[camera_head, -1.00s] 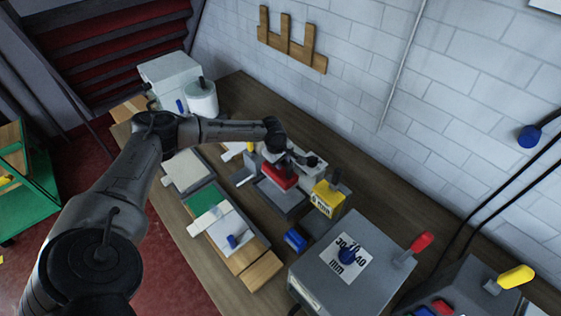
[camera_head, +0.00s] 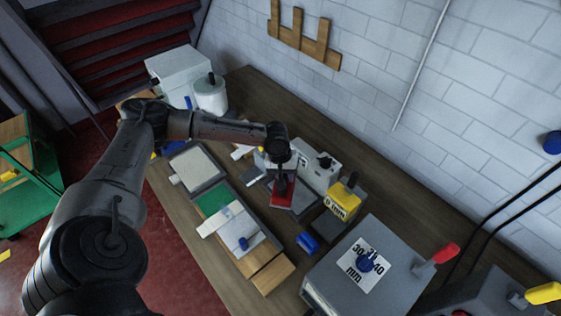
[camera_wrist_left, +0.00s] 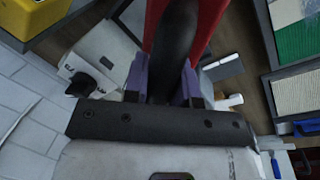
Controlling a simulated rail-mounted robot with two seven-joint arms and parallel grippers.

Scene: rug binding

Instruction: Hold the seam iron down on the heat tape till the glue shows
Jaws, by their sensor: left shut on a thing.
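The seam iron (camera_head: 281,199) has a red body and a black upright handle. My left gripper (camera_head: 283,172) is shut on that handle, at the grey rest (camera_head: 310,206) on the bench. In the left wrist view the purple-sided fingers (camera_wrist_left: 165,82) close on the black handle (camera_wrist_left: 177,40), with the red body (camera_wrist_left: 212,22) beyond. I cannot tell whether the iron touches the rest. A pale strip (camera_head: 216,218), perhaps the heat tape, lies across the framed board by a green patch (camera_head: 213,199), to the left of the iron. My right gripper is not in view.
A yellow-topped block (camera_head: 343,197) and a white-grey unit (camera_head: 318,160) stand close to the iron's right. A large grey box (camera_head: 345,290) with a red lever fills the near right. A paper roll (camera_head: 211,96) stands at the back left.

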